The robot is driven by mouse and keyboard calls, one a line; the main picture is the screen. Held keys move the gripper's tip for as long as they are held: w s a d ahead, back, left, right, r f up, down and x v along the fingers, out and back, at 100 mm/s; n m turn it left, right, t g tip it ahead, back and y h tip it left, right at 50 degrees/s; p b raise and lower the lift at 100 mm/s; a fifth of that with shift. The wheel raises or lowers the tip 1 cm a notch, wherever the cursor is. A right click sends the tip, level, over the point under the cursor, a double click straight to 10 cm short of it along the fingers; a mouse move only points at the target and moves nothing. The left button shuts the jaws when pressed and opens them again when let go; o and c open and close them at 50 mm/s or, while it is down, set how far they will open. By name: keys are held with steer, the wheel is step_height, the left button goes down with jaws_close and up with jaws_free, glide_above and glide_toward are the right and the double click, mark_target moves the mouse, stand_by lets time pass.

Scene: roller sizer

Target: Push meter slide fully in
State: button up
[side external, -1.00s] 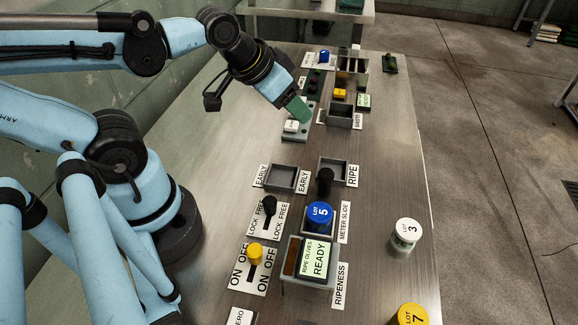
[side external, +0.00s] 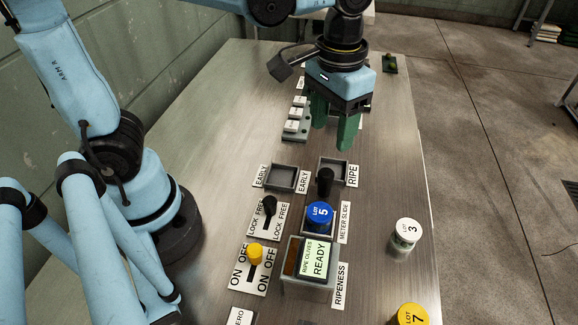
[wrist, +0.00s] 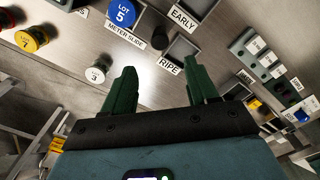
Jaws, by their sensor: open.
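The meter slide, marked by a METER SLIDE label (side external: 344,223), shows a dark upright knob (side external: 325,180) just behind a blue-topped LOT 5 canister (side external: 319,214). In the wrist view the knob (wrist: 159,38) is beside the blue LOT 5 top (wrist: 122,13). My gripper (side external: 333,132) hangs above the bench, behind and above the knob, with its green fingers pointing down, apart and empty. In the wrist view the gripper (wrist: 160,78) has a clear gap between its fingers, and the knob lies beyond that gap. It touches nothing.
Grey EARLY (side external: 281,178) and RIPE (side external: 334,171) trays flank the knob. A LOCK/FREE lever (side external: 269,206), a yellow ON/OFF knob (side external: 255,253) and a READY display (side external: 317,259) are nearer. A LOT 3 canister (side external: 405,235) stands right on open bench.

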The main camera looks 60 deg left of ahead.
mark_target(326, 173)
steer(key=shift+f, duration=6.05)
steer(key=shift+c, duration=0.3)
jaws_close()
